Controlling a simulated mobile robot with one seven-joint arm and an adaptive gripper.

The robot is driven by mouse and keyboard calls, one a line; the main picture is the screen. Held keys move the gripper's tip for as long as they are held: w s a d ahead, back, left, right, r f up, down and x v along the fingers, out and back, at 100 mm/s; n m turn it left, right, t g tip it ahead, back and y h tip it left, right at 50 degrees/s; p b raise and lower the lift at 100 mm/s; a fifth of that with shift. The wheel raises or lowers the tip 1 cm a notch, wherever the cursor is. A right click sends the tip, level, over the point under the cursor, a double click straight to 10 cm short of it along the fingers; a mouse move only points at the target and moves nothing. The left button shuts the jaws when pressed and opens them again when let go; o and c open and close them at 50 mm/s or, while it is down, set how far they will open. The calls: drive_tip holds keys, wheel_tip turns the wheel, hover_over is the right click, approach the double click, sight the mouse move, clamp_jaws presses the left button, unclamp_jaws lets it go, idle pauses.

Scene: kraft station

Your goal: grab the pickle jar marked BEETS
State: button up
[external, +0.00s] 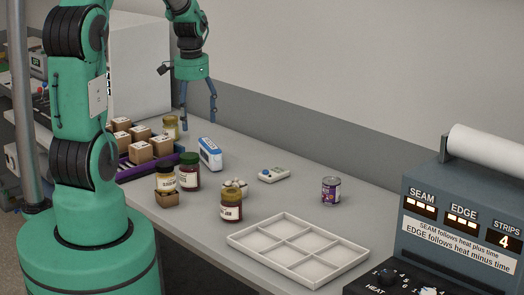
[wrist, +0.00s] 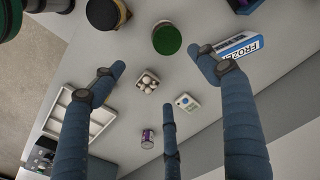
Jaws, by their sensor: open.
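Several jars stand on the bench in the external view, their labels too small to read, so I cannot tell which is marked BEETS. A dark red jar with a green lid (external: 189,174) stands near the middle; its green lid (wrist: 167,39) shows in the wrist view. A black-lidded jar (external: 165,179) is on a small brown box to its left. A dark jar with a yellowish lid (external: 231,207) stands in front, and another yellowish jar (external: 171,128) stands behind. My gripper (external: 199,118) is open and empty, above the bench; its spread fingers (wrist: 160,72) show in the wrist view.
A blue-and-white FROZEN box (external: 210,153) stands beside the green-lidded jar. A small egg carton (wrist: 148,81), a white device (external: 273,175) and a purple can (external: 331,190) are nearby. An empty divided tray (external: 345,258) lies front right. Brown boxes (external: 139,152) crowd the left.

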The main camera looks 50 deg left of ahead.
sight(190, 155)
drive_tip(key=a+f, duration=0.1)
drive_tip(key=f, duration=0.1)
drive_tip(key=a+f, duration=0.2)
drive_tip(key=shift+a, duration=0.1)
drive_tip(key=shift+f, duration=4.25)
drive_tip(key=shift+f, duration=0.1)
drive_tip(key=shift+f+b, duration=0.4)
drive_tip(key=shift+f, duration=2.1)
